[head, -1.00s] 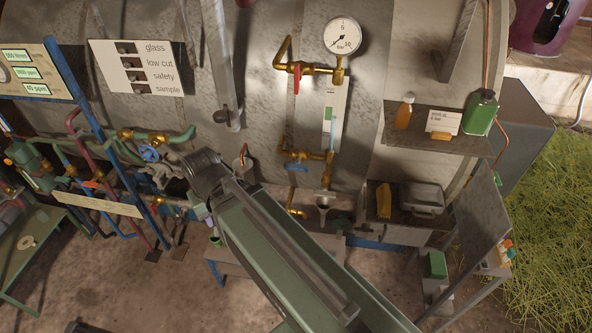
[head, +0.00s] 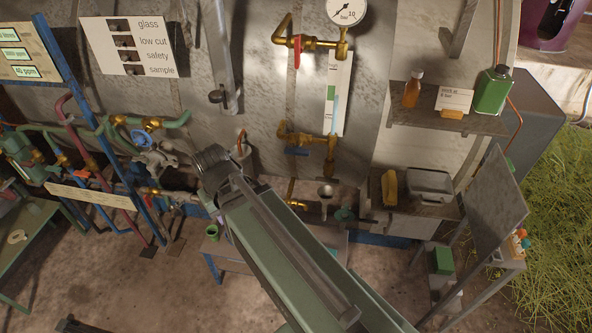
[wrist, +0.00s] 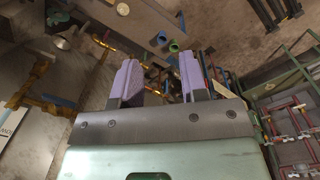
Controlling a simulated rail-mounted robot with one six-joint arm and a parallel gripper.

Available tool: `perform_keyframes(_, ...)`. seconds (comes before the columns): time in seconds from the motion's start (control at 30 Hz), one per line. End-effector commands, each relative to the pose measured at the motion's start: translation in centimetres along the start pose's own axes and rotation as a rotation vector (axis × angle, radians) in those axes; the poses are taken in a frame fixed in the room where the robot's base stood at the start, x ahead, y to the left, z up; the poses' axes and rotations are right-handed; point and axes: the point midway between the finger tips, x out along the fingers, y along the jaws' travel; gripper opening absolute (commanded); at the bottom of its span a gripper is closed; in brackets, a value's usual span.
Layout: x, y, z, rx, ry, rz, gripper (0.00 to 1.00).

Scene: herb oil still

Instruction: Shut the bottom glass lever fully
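The gauge glass (head: 332,112) stands upright on the boiler wall between two brass valves. The bottom glass lever (head: 297,152) is blue and lies roughly level, along its short brass pipe. The top lever (head: 297,52) is red and points down, across its pipe. In the wrist view a small blue piece (wrist: 62,101) by the brass fittings at left may be the bottom lever; I cannot be sure. My gripper (wrist: 160,78) is open, with nothing between its two purple-padded fingers. In the head view its fingers are mostly hidden by my arm, left of and below the blue lever.
A metal funnel (head: 326,192) sits below the glass; it also shows in the wrist view (wrist: 64,42). Coloured pipes with a blue handwheel (head: 141,137) crowd the left. A shelf (head: 445,121) with bottles is at right.

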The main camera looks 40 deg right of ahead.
Motion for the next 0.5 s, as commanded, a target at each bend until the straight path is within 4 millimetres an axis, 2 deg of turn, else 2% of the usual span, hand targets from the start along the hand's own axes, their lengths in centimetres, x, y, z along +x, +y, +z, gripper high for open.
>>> perform_keyframes(0.03,7.3,1.6,-0.8,0.020,0.010,0.060,0.40)
perform_keyframes(0.1,11.5,4.6,-1.9,0.041,0.037,0.188,0.40)
perform_keyframes(0.17,14.7,7.7,-3.0,0.052,0.066,0.321,0.40)
perform_keyframes(0.2,16.6,9.8,-3.7,0.056,0.088,0.422,0.40)
perform_keyframes(0.27,18.9,13.2,-4.9,0.050,0.122,0.591,0.40)
perform_keyframes(0.3,20.0,15.5,-5.7,0.037,0.146,0.718,0.40)
perform_keyframes(0.37,20.5,18.7,-7.2,-0.002,0.183,0.927,0.40)
perform_keyframes(0.4,19.7,20.5,-8.2,-0.044,0.206,1.073,0.40)
perform_keyframes(0.47,16.5,21.9,-9.7,-0.117,0.234,1.253,0.40)
perform_keyframes(0.5,14.0,22.2,-10.5,-0.164,0.249,1.344,0.40)
